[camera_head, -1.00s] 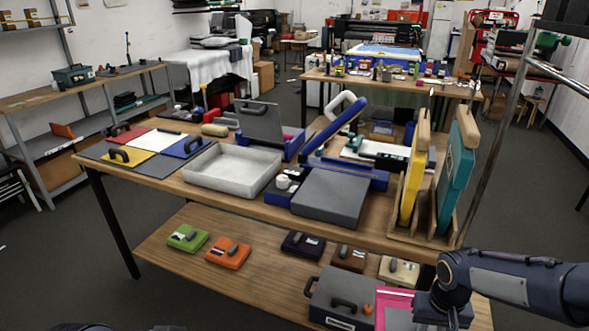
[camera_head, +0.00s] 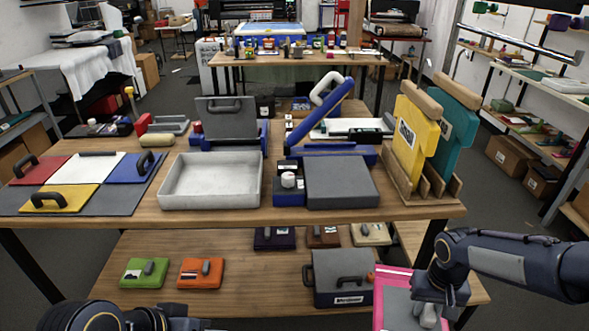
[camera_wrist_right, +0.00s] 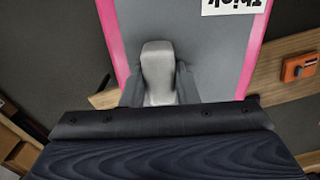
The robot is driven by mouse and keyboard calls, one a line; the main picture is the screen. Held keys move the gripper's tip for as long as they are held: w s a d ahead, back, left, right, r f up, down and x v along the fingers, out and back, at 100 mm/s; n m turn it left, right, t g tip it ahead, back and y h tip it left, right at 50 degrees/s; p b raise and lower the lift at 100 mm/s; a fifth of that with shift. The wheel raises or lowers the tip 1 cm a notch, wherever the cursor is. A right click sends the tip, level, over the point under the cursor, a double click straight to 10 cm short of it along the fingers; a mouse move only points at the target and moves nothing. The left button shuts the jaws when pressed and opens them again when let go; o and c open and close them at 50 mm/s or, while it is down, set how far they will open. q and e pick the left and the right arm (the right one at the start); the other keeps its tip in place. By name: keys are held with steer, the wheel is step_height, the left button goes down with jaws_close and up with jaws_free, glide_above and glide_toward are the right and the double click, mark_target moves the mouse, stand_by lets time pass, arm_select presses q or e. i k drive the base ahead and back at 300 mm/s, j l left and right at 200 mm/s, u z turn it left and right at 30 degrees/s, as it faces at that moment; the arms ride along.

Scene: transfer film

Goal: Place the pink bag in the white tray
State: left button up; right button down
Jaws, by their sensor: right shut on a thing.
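The pink bag (camera_head: 393,307) is a flat grey piece with pink edges, at the lower right of the head view. In the right wrist view the bag (camera_wrist_right: 213,58) shows a white label reading "Thick". My right gripper (camera_head: 428,314) is shut on its pale grip (camera_wrist_right: 158,72), with a finger on each side. The bag is in front of the table, beside the lower shelf. The white tray (camera_head: 212,200) stands on the table top, left of centre and empty. My left arm shows at the bottom left edge, but its gripper is out of view.
Right of the tray are a blue-grey box (camera_head: 342,183) and yellow and teal boards (camera_head: 412,135) in a wooden rack. Coloured panels (camera_head: 97,166) lie to its left. A grey case (camera_head: 340,270) and several small packs sit on the lower shelf (camera_head: 215,248).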

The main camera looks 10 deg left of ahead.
mark_target(215, 190)
steer(key=k+j, duration=0.1)
steer(key=j, duration=0.9)
steer(key=k+j+z, duration=0.1)
steer(key=j, duration=0.4)
steer(key=k+j, duration=0.15)
steer(key=j, duration=0.35)
steer(key=k+j, duration=0.1)
steer(key=j, duration=0.4)
steer(key=k+j, duration=0.1)
steer(key=j, duration=0.4)
steer(key=i+z, duration=0.05)
